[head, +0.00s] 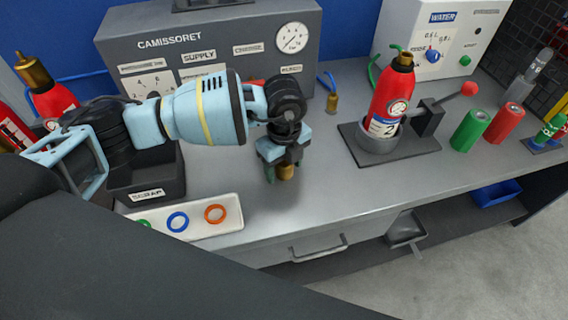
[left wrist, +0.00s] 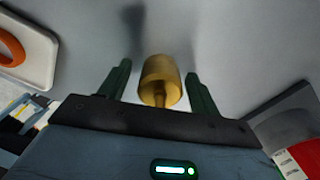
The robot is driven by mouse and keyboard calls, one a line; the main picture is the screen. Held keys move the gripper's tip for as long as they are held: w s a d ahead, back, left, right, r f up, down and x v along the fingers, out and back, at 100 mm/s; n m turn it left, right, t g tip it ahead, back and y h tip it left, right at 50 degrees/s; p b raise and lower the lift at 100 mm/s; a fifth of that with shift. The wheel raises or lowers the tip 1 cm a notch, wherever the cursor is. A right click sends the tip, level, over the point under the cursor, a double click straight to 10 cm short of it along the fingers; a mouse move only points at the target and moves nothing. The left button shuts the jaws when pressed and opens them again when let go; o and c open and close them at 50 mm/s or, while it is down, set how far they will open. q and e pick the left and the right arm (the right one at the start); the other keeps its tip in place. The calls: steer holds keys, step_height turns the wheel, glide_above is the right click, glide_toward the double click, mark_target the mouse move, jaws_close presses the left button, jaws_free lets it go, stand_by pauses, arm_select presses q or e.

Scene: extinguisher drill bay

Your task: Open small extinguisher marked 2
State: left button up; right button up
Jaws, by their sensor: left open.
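The small red extinguisher marked 2 (head: 387,98) stands in a round grey holder (head: 377,143) on a dark base plate. A short brass neck shows at its top. A lever with a red knob (head: 469,89) is beside it. My left gripper (head: 281,172) is low over the bench, left of the holder. In the left wrist view its two green fingers (left wrist: 160,88) are open on either side of a brass cap-like piece (left wrist: 159,72), with gaps to both. This brass piece also shows in the head view (head: 286,172). My right gripper is not in view.
A scrap bin (head: 145,178) and a white tray (head: 225,220) with coloured rings are at left. The grey Camissoret box (head: 215,45) and white water box (head: 440,35) stand behind. Green (head: 470,130) and red (head: 504,123) cylinders stand at right. Bench between gripper and holder is clear.

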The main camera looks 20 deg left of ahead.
arm_select(q)
step_height(320, 180, up, 11)
steer(key=shift+r+p, duration=0.2)
steer(key=shift+p, duration=0.2)
steer(key=shift+r, duration=0.45)
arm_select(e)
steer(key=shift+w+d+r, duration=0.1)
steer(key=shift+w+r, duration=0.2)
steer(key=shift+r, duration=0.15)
